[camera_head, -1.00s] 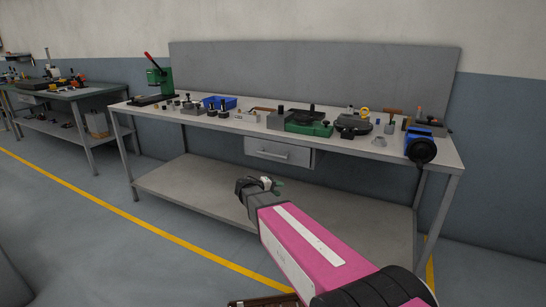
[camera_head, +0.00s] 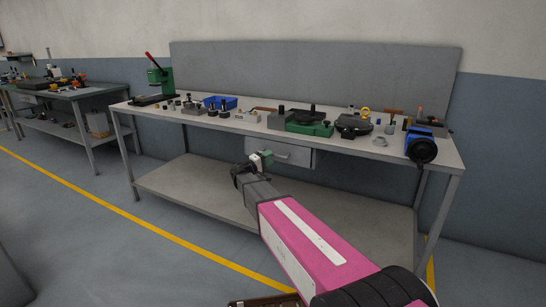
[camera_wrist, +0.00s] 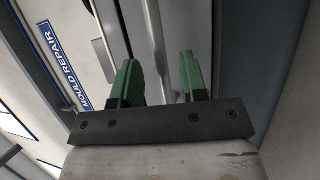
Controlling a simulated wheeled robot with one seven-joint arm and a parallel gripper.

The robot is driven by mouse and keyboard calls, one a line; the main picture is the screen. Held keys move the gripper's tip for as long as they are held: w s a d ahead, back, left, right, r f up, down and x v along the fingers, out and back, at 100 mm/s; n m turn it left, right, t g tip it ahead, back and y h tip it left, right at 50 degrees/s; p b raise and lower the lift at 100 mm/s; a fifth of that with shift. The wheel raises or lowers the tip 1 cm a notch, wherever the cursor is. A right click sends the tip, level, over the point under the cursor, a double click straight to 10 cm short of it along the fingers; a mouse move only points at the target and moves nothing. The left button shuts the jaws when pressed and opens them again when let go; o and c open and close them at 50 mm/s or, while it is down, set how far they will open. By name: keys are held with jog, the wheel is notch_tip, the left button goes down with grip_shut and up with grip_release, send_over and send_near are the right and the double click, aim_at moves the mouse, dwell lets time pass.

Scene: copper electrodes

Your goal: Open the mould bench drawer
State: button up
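The mould bench drawer (camera_head: 303,158) is a grey box under the bench top, and it looks shut. Its pale bar handle (camera_head: 290,156) is partly hidden behind my gripper (camera_head: 264,158), which is at the drawer's left part. In the wrist view my gripper's two green fingers (camera_wrist: 158,78) are apart, with nothing clamped between them. The handle bar (camera_wrist: 156,40) runs lengthwise through the gap between the fingers in that view. Whether the fingers reach around the bar or are still short of it, I cannot tell.
The bench top (camera_head: 230,124) carries a green press, a blue bin, a blue motor-like tool and several small parts. A lower shelf (camera_head: 330,205) lies below the drawer. The bench edge bears a "MOULD REPAIR" label (camera_wrist: 64,62). Another bench (camera_head: 75,94) stands at left.

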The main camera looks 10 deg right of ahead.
jog(key=shift+x, duration=1.55)
grip_shut()
jog(key=s+a, duration=0.7)
jog(key=s, duration=0.3)
jog(key=s+a, duration=0.7)
jog(key=s, duration=0.3)
jog(key=shift+a, duration=0.25)
grip_release()
jog(key=shift+a, duration=0.1)
jog(key=v, duration=1)
jog(key=shift+s+a, duration=0.2)
jog(key=shift+a, duration=0.05)
